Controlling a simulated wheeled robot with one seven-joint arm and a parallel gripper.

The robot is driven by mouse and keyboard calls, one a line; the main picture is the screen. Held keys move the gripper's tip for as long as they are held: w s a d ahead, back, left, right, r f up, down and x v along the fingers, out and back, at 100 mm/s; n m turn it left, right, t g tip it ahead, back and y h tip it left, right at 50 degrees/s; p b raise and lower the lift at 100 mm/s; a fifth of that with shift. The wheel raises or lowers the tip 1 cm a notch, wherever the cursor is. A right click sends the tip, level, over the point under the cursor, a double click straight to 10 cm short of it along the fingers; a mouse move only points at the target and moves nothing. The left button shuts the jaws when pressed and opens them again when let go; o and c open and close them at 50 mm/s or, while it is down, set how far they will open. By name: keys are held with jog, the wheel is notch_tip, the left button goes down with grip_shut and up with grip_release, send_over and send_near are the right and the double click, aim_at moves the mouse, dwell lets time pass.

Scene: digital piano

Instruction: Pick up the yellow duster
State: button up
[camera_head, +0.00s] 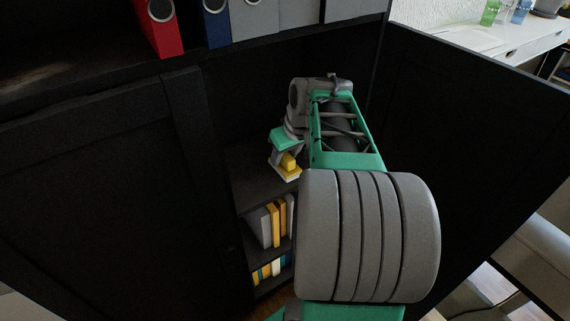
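The yellow duster (289,162) appears as a small yellow block with a pale, whitish part beneath it, on or just above a dark shelf inside the open black cabinet. It is small and partly covered by my gripper. My gripper (286,156) points down from the end of my arm, with its grey fingers at the yellow block. Whether the fingers press on it or stand apart around it is too small to tell. A gap between the block and the shelf cannot be made out.
The cabinet shelf (250,178) has side walls and open doors (95,190) around my arm. Lower shelves hold books (266,226). Red (158,25) and blue (215,22) binders stand above. A white desk (500,40) with bottles is at the upper right.

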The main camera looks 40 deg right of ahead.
aim_at(286, 154)
grip_shut()
dwell(0.5)
jog(key=shift+r+p, duration=0.3)
jog(key=shift+r, duration=0.3)
jog(key=r+p, duration=0.1)
jog(key=r, duration=0.2)
jog(key=shift+s, duration=0.2)
jog(key=s+r+p, duration=0.2)
jog(key=s+r, duration=0.2)
jog(key=s, duration=0.2)
jog(key=s+a+r+p, duration=0.1)
jog(key=s+r+p, duration=0.1)
jog(key=s+r, duration=0.3)
jog(key=s, duration=0.2)
jog(key=shift+s+a+p, duration=0.3)
jog(key=shift+c, duration=1.8)
grip_release()
grip_shut()
